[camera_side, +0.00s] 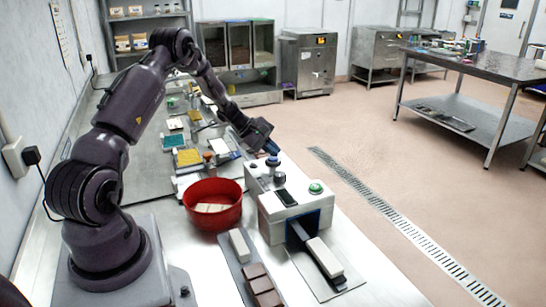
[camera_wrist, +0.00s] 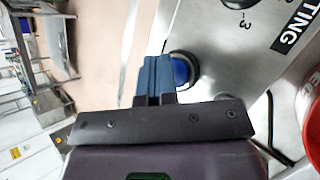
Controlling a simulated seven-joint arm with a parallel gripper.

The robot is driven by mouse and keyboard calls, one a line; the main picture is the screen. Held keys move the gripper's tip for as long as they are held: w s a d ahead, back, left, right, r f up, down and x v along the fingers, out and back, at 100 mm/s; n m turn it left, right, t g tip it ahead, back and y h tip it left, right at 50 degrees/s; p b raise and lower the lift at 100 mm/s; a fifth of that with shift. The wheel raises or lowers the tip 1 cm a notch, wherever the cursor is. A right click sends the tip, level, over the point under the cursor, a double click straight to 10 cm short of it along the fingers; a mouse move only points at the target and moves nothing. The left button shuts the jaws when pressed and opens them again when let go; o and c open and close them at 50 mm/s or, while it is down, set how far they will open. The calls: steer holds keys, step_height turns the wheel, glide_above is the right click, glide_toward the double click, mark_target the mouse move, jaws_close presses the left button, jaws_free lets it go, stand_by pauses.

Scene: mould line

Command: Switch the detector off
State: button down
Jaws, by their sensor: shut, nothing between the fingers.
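The detector (camera_side: 275,220) is a pale metal box with a dark tunnel opening at its front. A green dome (camera_side: 316,187) and a dark panel (camera_side: 286,198) are on its top. A round blue button (camera_wrist: 183,70) in a dark ring sits on a metal face in the wrist view, near a black knob (camera_wrist: 238,3). My gripper (camera_side: 272,150) is above the far end of the detector. In the wrist view its blue fingers (camera_wrist: 155,68) are together and empty, just left of the blue button. I cannot tell whether they touch it.
A red bowl (camera_side: 213,217) with pale pieces stands left of the detector. A pale bar (camera_side: 325,256) lies on the strip leading from the tunnel. Brown blocks (camera_side: 262,286) and another pale bar (camera_side: 240,245) lie on a tray in front. Floor at right is open.

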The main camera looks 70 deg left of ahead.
mark_target(272, 158)
steer(key=shift+r, duration=0.25)
steer(key=shift+r, duration=3)
steer(key=shift+m+g, duration=0.8)
steer(key=shift+m, duration=0.1)
steer(key=s+d+f, duration=0.2)
steer(key=s, duration=0.1)
steer(key=s+d+r+m+y, duration=0.1)
steer(key=s+d+r+m, duration=0.5)
steer(key=d, duration=0.3)
steer(key=s+d+r+m+g+y, duration=0.1)
steer(key=s+d+r+m, duration=0.6)
steer(key=d, duration=0.3)
steer(key=s+d+r+m+y, duration=0.2)
steer(key=s+d+r+m, duration=0.4)
steer(key=d, duration=0.3)
steer(key=shift+s+d+r+m, duration=0.25)
steer(key=shift+s+d+m, duration=0.1)
steer(key=shift+m, duration=0.15)
